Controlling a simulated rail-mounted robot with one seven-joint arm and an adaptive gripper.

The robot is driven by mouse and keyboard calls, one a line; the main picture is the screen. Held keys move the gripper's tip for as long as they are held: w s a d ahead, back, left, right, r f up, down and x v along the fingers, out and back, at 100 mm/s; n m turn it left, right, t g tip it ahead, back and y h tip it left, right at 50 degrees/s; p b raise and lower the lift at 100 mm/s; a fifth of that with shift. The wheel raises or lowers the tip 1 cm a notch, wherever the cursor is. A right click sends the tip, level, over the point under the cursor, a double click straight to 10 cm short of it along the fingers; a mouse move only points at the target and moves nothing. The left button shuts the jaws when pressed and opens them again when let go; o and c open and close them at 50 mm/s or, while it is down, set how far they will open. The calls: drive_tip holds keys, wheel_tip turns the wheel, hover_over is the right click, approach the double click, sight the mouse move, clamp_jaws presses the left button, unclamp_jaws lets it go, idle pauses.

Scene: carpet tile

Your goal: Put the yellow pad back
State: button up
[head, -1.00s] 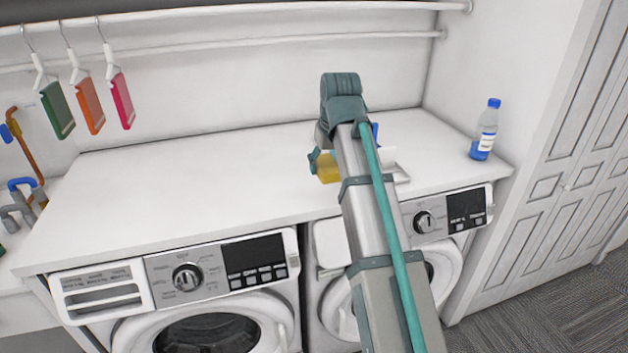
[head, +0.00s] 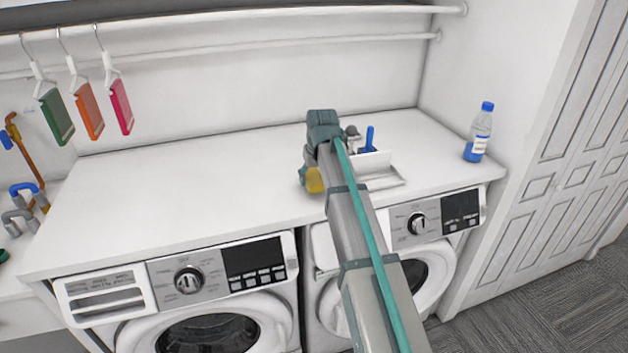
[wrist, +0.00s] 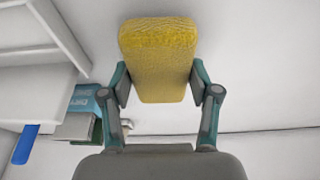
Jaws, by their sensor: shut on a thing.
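The yellow pad (wrist: 158,55) is held between the two fingers of my gripper (wrist: 160,85) in the wrist view, its far end sticking out beyond the fingertips. In the head view a part of the yellow pad (head: 315,180) shows just left of my arm, over the white counter. My gripper (head: 305,178) is mostly hidden behind my arm there. A white tray or caddy (head: 385,181) with an upright back wall stands on the counter just right of my arm. Whether the pad touches the counter cannot be told.
A blue handle (head: 369,139) and a grey knob (head: 352,131) stand behind the caddy wall. A bottle (head: 478,133) stands at the counter's right end. The counter's left part (head: 150,195) is clear.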

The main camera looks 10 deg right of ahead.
drive_tip(key=shift+f, duration=0.9)
drive_tip(key=shift+f, duration=0.15)
drive_tip(key=o, duration=1.2)
drive_tip(key=b+v, duration=0.2)
drive_tip(key=v, duration=1)
drive_tip(key=shift+s, duration=0.1)
